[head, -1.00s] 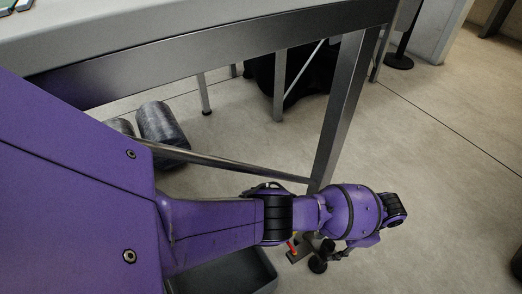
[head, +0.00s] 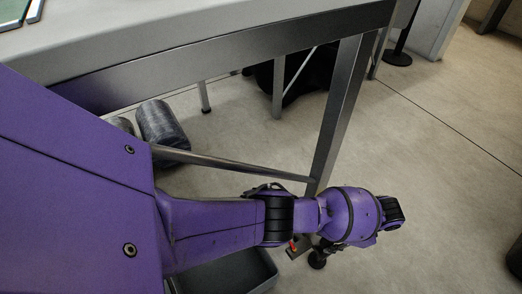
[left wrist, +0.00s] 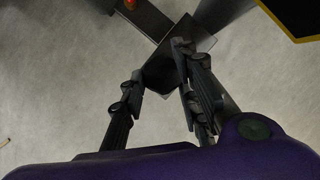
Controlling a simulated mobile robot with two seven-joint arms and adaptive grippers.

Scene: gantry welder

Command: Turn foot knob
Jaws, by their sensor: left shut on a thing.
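The foot knob (head: 317,260) is a small dark round piece low on the floor near the bottom of the steel table leg, partly hidden under my left arm in the head view. In the left wrist view a dark, flat-sided piece (left wrist: 163,72), which I take as the foot knob, sits between the fingers. My left gripper (left wrist: 160,64) is shut on it, one finger on each side. In the head view the fingers are mostly hidden by the purple wrist. My right gripper is not in view.
The steel table leg (head: 340,115) and a crossbar (head: 235,166) stand close to my left arm. A dark bracket with a red part (head: 295,247) is beside the knob. A grey bin (head: 262,268) lies below the arm; rolls (head: 162,122) lie under the table.

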